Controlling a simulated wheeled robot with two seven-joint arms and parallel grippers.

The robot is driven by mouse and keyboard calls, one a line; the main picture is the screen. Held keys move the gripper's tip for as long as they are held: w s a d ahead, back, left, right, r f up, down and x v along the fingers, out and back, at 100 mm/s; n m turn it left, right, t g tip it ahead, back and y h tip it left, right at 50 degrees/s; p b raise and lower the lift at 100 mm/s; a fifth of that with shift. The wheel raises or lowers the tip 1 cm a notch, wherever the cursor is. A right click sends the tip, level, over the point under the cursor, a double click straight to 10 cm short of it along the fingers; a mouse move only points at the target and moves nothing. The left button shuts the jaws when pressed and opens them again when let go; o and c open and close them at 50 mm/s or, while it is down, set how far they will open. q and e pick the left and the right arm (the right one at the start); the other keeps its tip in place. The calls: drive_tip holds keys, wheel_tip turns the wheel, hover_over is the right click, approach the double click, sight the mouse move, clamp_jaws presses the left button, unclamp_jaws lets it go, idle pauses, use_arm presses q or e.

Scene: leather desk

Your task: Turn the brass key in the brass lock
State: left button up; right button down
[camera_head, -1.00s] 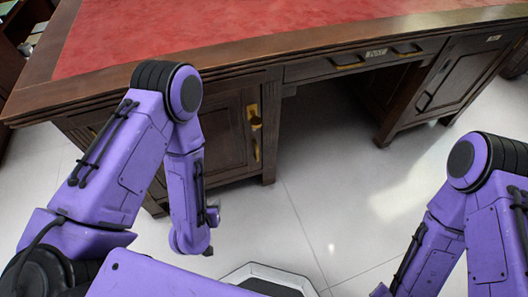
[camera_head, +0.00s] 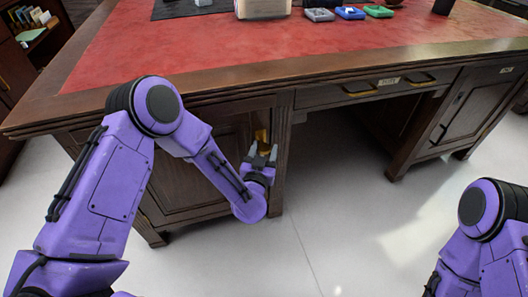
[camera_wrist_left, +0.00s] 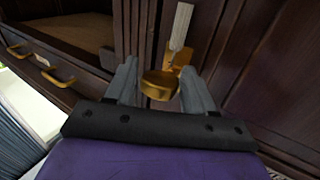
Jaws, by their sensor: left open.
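The brass lock (camera_wrist_left: 175,58) is a plate on the dark wooden cabinet door, with a pale strip above it in the left wrist view. A rounded brass piece, which looks like the head of the brass key (camera_wrist_left: 160,84), stands out between the fingers of my left gripper (camera_wrist_left: 160,66). The fingers are open on either side of it, with gaps visible. In the head view my left gripper (camera_head: 263,149) is in front of the cabinet door, and a bit of the brass lock (camera_head: 261,134) shows behind its fingers. My right gripper is out of view; only its arm shows.
A drawer with brass pulls (camera_head: 362,93) is to the right, above an open knee space. Boxes and small coloured items (camera_head: 350,13) lie at the back.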

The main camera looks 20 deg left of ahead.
use_arm(q)
drive_tip(key=shift+w, duration=0.25)
drive_tip(key=c, duration=0.7)
drive_tip(key=shift+o, duration=0.4)
drive_tip(key=shift+f+b, duration=0.15)
drive_tip(key=shift+b, duration=0.25)
drive_tip(key=shift+w+n+t+b, duration=0.1)
drive_tip(key=shift+n+t+b, duration=0.4)
drive_tip(key=shift+n+b, duration=0.7)
drive_tip(key=shift+y, duration=0.3)
